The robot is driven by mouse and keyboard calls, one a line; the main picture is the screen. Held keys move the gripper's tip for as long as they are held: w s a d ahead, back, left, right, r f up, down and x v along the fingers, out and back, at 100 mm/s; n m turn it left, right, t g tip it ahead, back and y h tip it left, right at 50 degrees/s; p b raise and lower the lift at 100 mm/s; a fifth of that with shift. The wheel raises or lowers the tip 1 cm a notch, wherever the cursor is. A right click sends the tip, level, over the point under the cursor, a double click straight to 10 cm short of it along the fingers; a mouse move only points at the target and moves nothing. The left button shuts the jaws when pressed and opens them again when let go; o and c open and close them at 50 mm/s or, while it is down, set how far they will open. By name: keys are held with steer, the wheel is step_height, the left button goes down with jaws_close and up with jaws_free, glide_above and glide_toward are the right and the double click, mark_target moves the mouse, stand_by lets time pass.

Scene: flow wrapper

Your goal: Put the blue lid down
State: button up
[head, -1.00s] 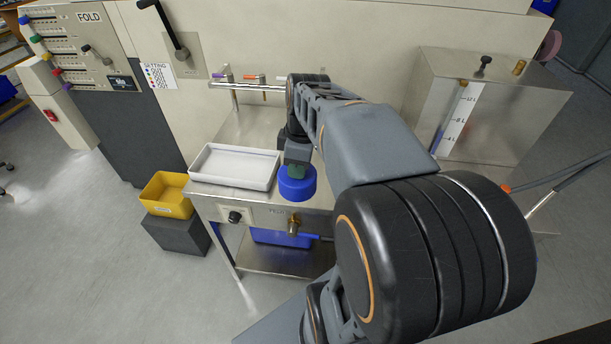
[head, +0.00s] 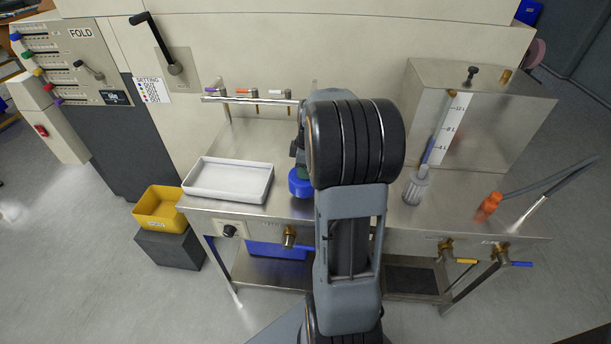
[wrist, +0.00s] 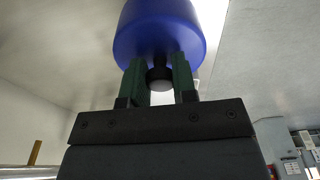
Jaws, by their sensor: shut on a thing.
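The blue lid (head: 300,185) is a round blue piece near the front of the steel table, to the right of the white tray. My arm hides its right side in the head view. In the wrist view the lid (wrist: 160,32) fills the top middle, with a dark knob between my green fingers. My gripper (wrist: 158,78) is shut on the lid at this knob. I cannot tell whether the lid touches the table or hangs a little above it.
The white tray (head: 199,191) and steel table (head: 262,137) lie left of my arm. A steel tank (head: 508,120), a clear nozzle-like piece (head: 416,188) and an orange-capped piece (head: 489,205) are at right. A yellow bin (head: 160,211) stands at lower left. Taps line the table's front.

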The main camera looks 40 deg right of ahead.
steer(key=shift+w+d+f, duration=0.1)
steer(key=shift+f, duration=1.6)
steer(key=shift+f, duration=0.2)
steer(key=o, duration=0.9)
steer(key=shift+o, duration=0.2)
